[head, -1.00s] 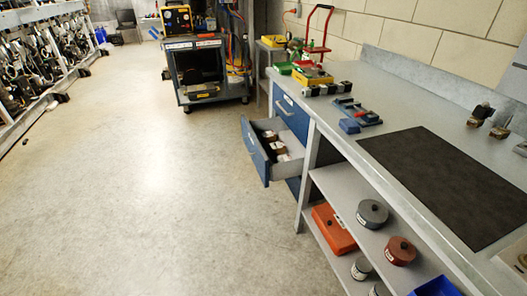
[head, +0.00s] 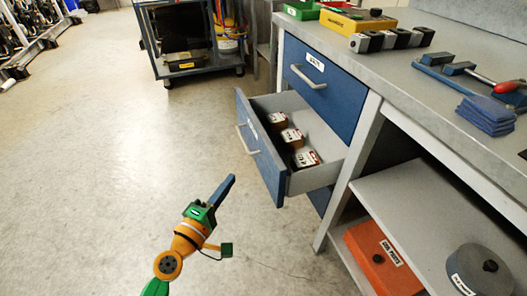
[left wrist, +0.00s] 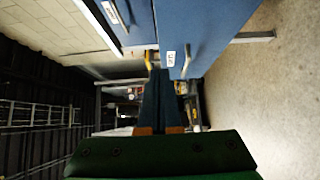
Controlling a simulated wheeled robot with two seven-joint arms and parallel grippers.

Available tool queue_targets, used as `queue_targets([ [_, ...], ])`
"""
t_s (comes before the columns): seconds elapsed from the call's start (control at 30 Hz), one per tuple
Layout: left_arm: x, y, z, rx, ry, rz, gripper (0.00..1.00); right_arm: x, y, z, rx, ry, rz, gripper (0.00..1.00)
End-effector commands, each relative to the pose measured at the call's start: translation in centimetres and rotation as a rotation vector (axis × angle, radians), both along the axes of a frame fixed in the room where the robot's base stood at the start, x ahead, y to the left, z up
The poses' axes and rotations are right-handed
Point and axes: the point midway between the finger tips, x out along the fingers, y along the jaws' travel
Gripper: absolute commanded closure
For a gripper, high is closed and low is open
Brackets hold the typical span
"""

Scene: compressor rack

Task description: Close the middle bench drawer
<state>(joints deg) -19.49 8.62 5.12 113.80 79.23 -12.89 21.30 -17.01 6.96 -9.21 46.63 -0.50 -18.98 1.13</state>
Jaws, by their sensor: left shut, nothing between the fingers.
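The middle bench drawer (head: 263,155) has a blue front with a light handle and stands pulled out from the bench, with several small labelled boxes (head: 292,137) inside. The closed blue top drawer (head: 320,82) is above it. My left gripper (head: 226,185) is shut and empty, in front of the open drawer and apart from its front, lower left of it in the head view. In the left wrist view its dark fingers (left wrist: 160,100) lie together, and a blue drawer front (left wrist: 212,35) with a label fills the upper right. My right gripper is not in view.
The bench top (head: 420,65) carries a yellow bin (head: 358,20), small blocks and blue tools. A cart (head: 190,40) stands behind.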

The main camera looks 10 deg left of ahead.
Motion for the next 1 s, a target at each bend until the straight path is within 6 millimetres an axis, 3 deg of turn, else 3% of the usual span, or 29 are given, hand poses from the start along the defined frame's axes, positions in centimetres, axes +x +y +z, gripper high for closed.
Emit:
queue_targets([
  [0.43, 9.3, -1.9, 0.1, 0.0, 0.0, -0.002, 1.0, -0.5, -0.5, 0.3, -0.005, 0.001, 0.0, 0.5],
  [0.7, 11.1, -4.8, 0.0, 0.002, 0.003, -0.002, 1.0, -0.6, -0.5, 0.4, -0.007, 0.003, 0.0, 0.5],
  [1.0, 11.3, -5.2, 0.0, 0.004, 0.002, -0.001, 1.0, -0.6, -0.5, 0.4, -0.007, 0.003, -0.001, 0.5],
])
